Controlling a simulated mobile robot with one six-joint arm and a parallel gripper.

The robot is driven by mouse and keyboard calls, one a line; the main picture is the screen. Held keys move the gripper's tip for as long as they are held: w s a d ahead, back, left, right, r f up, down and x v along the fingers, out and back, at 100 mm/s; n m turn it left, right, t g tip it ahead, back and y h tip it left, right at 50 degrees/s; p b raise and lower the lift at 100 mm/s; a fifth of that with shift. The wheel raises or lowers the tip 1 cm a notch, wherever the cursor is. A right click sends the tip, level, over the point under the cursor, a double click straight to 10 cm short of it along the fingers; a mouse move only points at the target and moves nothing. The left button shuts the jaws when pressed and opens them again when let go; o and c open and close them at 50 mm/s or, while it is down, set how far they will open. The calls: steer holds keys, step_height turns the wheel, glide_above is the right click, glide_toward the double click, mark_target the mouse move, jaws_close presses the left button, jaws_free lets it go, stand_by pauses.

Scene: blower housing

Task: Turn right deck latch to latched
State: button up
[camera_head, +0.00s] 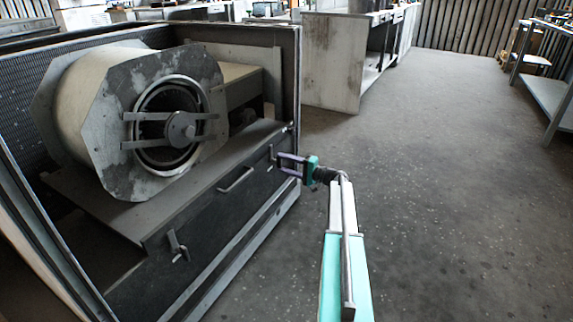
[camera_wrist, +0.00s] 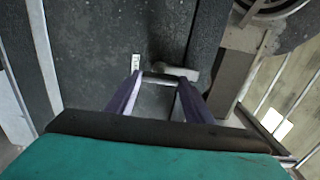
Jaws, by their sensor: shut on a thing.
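The right deck latch (camera_head: 271,153) is a small light-grey lever on the dark front panel of the deck, near its right end. In the wrist view the latch lever (camera_wrist: 178,71) shows as a short grey bar at the fingertips, partly hidden by them. My gripper (camera_head: 279,160) reaches the panel from the right. Its two purple fingers (camera_wrist: 160,82) are shut on the latch lever in the wrist view. The exact latch angle is hard to tell because the fingers cover part of it.
A left latch (camera_head: 178,246) and a bar handle (camera_head: 236,179) sit on the same panel. The blower drum (camera_head: 130,120) stands on the deck inside the open housing (camera_head: 299,80). A workbench (camera_head: 335,60) stands behind. The floor (camera_head: 450,200) at right is clear.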

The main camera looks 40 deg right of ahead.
steer(key=shift+w+a+r, duration=0.1)
steer(key=shift+a, duration=0.3)
steer(key=o, duration=1.5)
steer(key=shift+d, duration=0.25)
steer(key=shift+s, duration=0.2)
steer(key=p+v, duration=0.4)
steer(key=v, duration=0.9)
steer(key=shift+s, duration=0.3)
steer(key=shift+d, duration=0.15)
